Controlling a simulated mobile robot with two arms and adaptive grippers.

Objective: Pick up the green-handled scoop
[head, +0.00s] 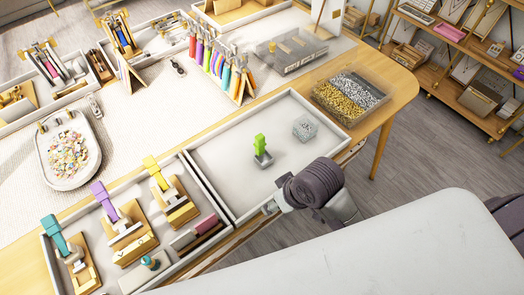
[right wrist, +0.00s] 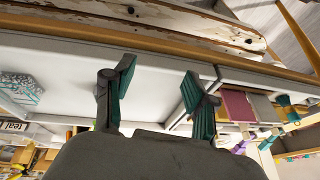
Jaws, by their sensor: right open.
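The green-handled scoop (head: 261,147) stands in the light grey tray (head: 222,160), its green handle pointing up and its grey scoop end down. My right gripper (head: 270,207) is at the tray's front edge, in front of the scoop and apart from it. In the right wrist view the right gripper (right wrist: 158,75) is open, its two green-padded fingers spread with nothing between them. My left gripper is not in view.
A small speckled box (head: 305,127) stands in the tray right of the scoop; it also shows in the right wrist view (right wrist: 20,90). Left is a tray with several coloured-lever presses (head: 125,225). Behind are a clear bin of gold and silver pieces (head: 348,92) and hanging coloured tools (head: 220,65).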

